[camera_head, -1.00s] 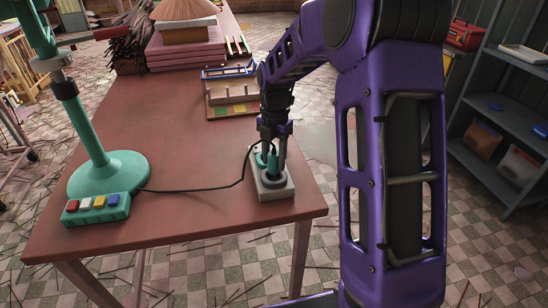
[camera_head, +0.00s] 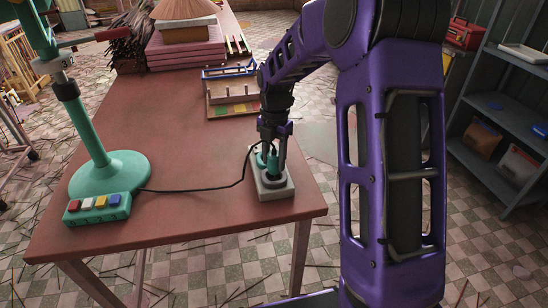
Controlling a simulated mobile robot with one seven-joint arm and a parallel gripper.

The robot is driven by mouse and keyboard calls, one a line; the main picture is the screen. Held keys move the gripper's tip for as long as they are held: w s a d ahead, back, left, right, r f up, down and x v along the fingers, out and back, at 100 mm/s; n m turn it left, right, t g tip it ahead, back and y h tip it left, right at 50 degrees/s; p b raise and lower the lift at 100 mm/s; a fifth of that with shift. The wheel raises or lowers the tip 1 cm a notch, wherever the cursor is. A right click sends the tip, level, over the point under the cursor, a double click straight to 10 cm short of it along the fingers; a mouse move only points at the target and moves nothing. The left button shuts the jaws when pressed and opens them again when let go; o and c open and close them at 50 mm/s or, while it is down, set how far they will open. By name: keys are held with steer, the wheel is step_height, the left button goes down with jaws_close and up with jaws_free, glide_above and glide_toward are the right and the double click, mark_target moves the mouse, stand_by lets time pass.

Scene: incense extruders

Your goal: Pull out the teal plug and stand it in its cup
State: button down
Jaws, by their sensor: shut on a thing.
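The teal plug (camera_head: 273,161) is upright at the grey socket block (camera_head: 271,194) near the table's right front corner. A black cable runs from the plug area leftward to the teal stand. My gripper (camera_head: 273,155) points down over the block and is shut on the plug. A dark round ring (camera_head: 273,182) shows on the block at the plug's foot. The fingers partly hide the plug, and I cannot tell whether its pins are still in the socket. I cannot make out a separate cup.
A teal stand (camera_head: 110,172) and a box with coloured buttons (camera_head: 98,208) are at the table's left. A wooden rack (camera_head: 232,93) and stacked pink slabs (camera_head: 186,49) stand behind. The red table top (camera_head: 185,150) is mostly clear between. Grey shelves (camera_head: 515,120) are at right.

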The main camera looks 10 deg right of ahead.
steer(key=shift+f+b, duration=0.6)
steer(key=shift+f, duration=0.9)
steer(key=shift+c, duration=1.6)
jaws_free()
